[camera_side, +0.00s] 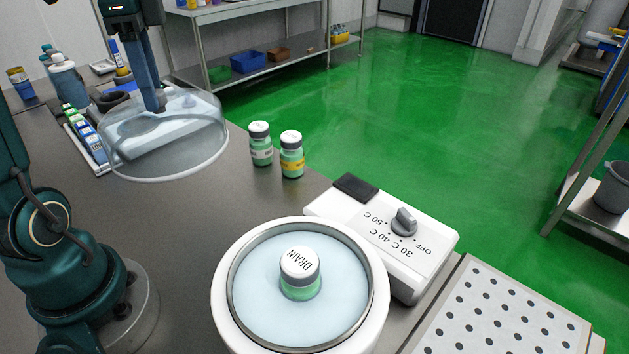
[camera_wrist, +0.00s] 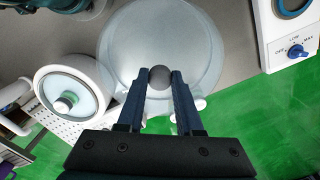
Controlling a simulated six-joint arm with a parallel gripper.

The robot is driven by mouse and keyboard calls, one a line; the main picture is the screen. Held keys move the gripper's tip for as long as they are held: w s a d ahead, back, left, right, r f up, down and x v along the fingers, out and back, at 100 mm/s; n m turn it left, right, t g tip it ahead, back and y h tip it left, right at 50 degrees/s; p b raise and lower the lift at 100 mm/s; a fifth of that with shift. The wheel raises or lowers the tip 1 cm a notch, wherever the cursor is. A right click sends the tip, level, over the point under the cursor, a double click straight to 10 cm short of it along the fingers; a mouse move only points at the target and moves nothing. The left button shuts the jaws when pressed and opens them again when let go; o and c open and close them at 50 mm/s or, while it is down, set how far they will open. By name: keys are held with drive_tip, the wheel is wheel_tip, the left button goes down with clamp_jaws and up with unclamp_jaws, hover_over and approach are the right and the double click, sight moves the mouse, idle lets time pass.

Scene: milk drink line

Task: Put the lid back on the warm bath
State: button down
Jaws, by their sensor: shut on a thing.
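My gripper (camera_side: 156,104) is shut on the dark knob (camera_wrist: 160,77) of a clear domed lid (camera_side: 190,158). The lid is held in the air above the grey bench, at the left in the side view; it also fills the upper middle of the wrist view (camera_wrist: 200,55). The warm bath (camera_side: 226,305) is a white round tub with a metal inner rim and pale blue water, uncovered, at the lower middle. The bath is left of the lid in the wrist view (camera_wrist: 106,79).
A white control box (camera_side: 425,243) with a temperature dial adjoins the bath. Two capped green bottles (camera_side: 260,145) (camera_side: 291,156) stand behind it on the bench. A perforated plate (camera_side: 500,318) lies at the right.

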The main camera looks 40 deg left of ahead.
sight(205, 116)
drive_tip(key=w+d+m, duration=0.1)
drive_tip(key=d, duration=0.1)
drive_tip(key=w+d+r+m, duration=0.1)
drive_tip(key=d, duration=0.1)
drive_tip(key=w+d+m, duration=0.1)
drive_tip(key=d+m, duration=0.1)
drive_tip(key=d, duration=0.1)
drive_tip(key=shift+w+r, duration=0.4)
drive_tip(key=s+d+m, duration=0.2)
drive_tip(key=d+m, duration=0.3)
drive_tip(key=d, duration=0.6)
drive_tip(key=s+d+m, duration=0.2)
drive_tip(key=d+m, duration=0.4)
drive_tip(key=d, duration=0.5)
drive_tip(key=shift+s+d+f, duration=0.1)
drive_tip(key=shift+d+f, duration=0.05)
drive_tip(key=shift+f, duration=2.55)
drive_tip(key=shift+f, duration=0.15)
unclamp_jaws()
